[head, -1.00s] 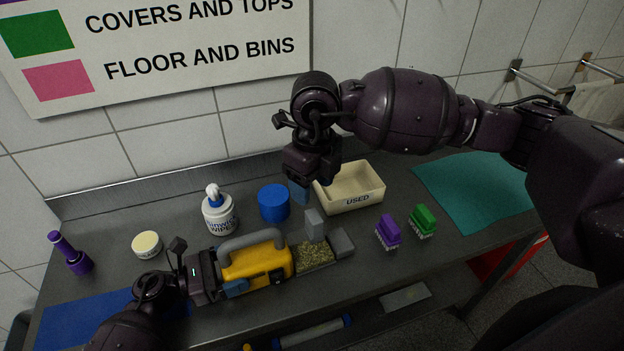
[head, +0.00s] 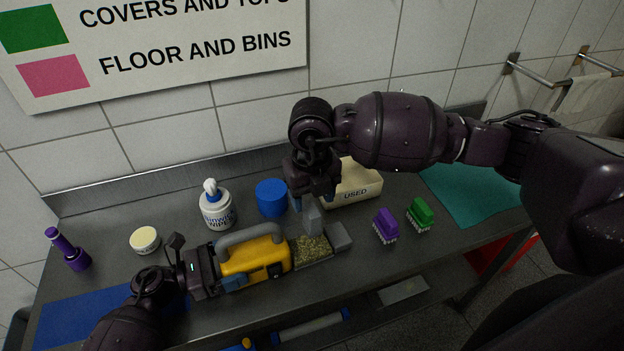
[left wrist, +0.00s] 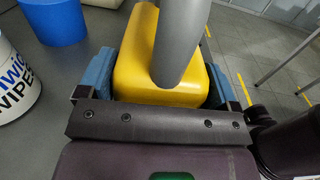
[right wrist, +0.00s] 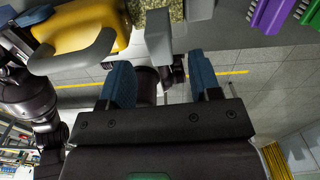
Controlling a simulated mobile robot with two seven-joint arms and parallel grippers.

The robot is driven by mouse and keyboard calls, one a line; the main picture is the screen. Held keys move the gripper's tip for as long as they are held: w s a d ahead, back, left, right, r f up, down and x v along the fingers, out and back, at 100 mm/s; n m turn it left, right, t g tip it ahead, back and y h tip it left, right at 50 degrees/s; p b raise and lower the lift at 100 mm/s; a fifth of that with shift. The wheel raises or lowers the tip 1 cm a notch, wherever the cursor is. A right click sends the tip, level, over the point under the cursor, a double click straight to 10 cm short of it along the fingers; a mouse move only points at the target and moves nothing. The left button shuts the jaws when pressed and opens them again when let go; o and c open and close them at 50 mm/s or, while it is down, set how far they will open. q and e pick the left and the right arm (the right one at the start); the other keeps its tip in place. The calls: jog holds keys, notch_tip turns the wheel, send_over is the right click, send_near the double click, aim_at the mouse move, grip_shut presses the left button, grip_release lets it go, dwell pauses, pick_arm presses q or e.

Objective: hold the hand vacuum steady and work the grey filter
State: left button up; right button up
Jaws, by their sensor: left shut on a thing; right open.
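The yellow hand vacuum (head: 254,262) with its grey handle lies on the dark bench in the head view. My left gripper (head: 220,274) is shut on its rear body; the blue fingers press both sides of the yellow housing (left wrist: 155,75) in the left wrist view. The grey filter (head: 312,219) stands upright at the open front section, which holds greenish-brown debris (head: 311,248). My right gripper (head: 312,198) is open just above the filter; in the right wrist view the grey filter block (right wrist: 159,38) lies ahead of the parted blue fingers (right wrist: 159,88), apart from them.
A cream bin marked USED (head: 354,190) stands behind the right gripper. A blue tub (head: 271,198) and a wipes bottle (head: 216,208) stand behind the vacuum. Purple (head: 386,227) and green (head: 420,214) brushes are to the right, near a teal mat (head: 478,190).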

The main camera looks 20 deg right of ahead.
aim_at(312, 210)
jog(key=shift+f, duration=3.05)
grip_shut()
jog(key=shift+r, duration=0.25)
